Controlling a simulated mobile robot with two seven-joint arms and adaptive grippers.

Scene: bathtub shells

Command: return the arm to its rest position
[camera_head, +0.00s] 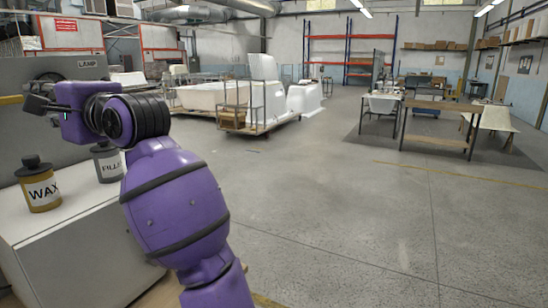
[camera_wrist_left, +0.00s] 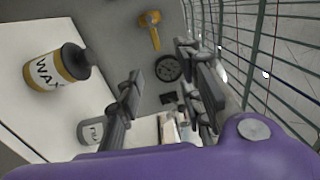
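My left arm (camera_head: 175,200) is purple with dark bands and reaches up from the bottom of the head view, bending left above a white cabinet top. My left gripper (camera_head: 42,97) is at the far left, in front of a grey panel and above the jars. In the left wrist view, the two dark fingers of this gripper (camera_wrist_left: 163,75) stand apart with nothing visible held between them. My right arm and right gripper are not in view.
A jar labelled WAX (camera_head: 40,186) and a grey jar (camera_head: 107,162) stand on the white cabinet (camera_head: 65,232) below the gripper. The wrist view shows a yellow tool (camera_wrist_left: 150,28) and a wire grid (camera_wrist_left: 265,60). Open floor (camera_head: 330,210) lies to the right.

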